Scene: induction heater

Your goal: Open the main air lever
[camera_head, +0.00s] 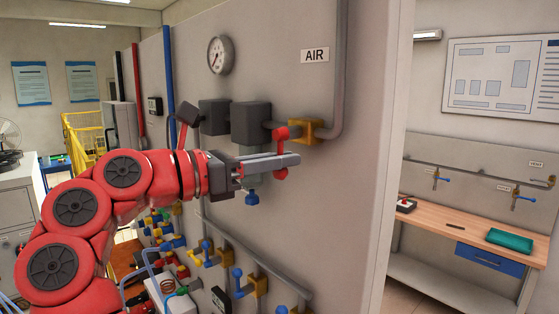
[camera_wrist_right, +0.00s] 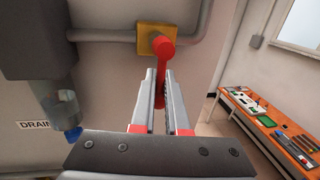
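The main air lever (camera_head: 281,134) is a red handle on a yellow valve body (camera_head: 304,131) in the grey pipe under the AIR sign. It hangs straight down from its pivot. In the right wrist view, the lever (camera_wrist_right: 160,85) runs down from the yellow valve (camera_wrist_right: 151,38) between my fingers. My right gripper (camera_head: 284,162) reaches across the lever from the left. Its two fingers (camera_wrist_right: 161,98) lie close on both sides of the handle, with no clear gap. The fingers hide the handle's middle in the head view; its red end shows below them. My left gripper is out of view.
Left of the valve are grey blocks (camera_head: 251,122) and a pressure gauge (camera_head: 220,55). A blue-capped drain (camera_head: 252,198) hangs just below my gripper. Lower down are pipes with blue-handled valves (camera_head: 238,275). A workbench (camera_head: 450,230) stands right, past the wall's edge.

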